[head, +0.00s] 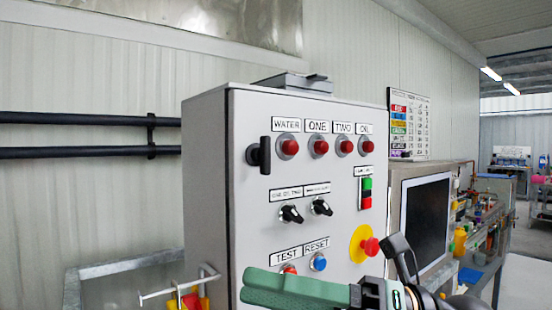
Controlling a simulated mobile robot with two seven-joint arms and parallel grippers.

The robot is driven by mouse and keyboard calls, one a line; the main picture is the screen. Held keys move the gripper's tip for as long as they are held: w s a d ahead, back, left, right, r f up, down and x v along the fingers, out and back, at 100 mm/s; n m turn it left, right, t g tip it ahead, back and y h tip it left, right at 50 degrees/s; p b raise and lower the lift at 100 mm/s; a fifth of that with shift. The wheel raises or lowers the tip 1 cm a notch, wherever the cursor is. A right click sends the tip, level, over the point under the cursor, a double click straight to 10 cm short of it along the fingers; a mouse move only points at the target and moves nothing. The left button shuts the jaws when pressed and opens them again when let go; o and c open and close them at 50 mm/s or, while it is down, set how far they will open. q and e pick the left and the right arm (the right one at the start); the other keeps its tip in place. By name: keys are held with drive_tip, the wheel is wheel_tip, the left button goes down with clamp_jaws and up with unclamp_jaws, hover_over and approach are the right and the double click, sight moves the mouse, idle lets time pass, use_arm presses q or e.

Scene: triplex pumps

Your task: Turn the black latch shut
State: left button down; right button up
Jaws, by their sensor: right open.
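The black latch (264,154) is on the left side of the grey control cabinet's front (330,225), left of the row of red lights. Its handle stands upright. My right gripper (300,290) is low in the head view, in front of the cabinet's bottom, with a long green part pointing left. It is open and well below the latch, not touching it. Its lower part is cut off by the frame edge. My left gripper does not show.
The cabinet front carries red lights (320,147), two black selector knobs (291,214), a blue button (319,262) and a red emergency button on a yellow disc (358,241). A metal rod (170,291) juts out at the lower left. A dark screen (427,224) stands to the right.

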wheel_tip(320, 180, up, 4)
drive_tip(key=d+n+t+h, duration=0.1)
drive_tip(key=n+t+h, duration=0.1)
drive_tip(key=t+h, duration=0.3)
drive_tip(key=m+t+h+b, duration=0.1)
drive_tip(key=m+t+h, duration=0.1)
drive_tip(key=t+h, duration=0.5)
approach(269, 151)
drive_tip(key=w+a+p, duration=0.1)
drive_tip(key=w, duration=0.1)
drive_tip(key=w+a+f+t+y+p, duration=0.1)
drive_tip(key=w+a+f+y+p, duration=0.1)
drive_tip(key=w, duration=0.1)
drive_tip(key=shift+w+a+t, duration=0.3)
drive_tip(key=shift+w+a, duration=0.1)
drive_tip(key=shift+w+a+f, duration=0.1)
drive_tip(key=shift+w+a, duration=0.25)
drive_tip(key=shift+w, duration=0.15)
drive_tip(key=shift+c, duration=0.3)
clamp_jaws()
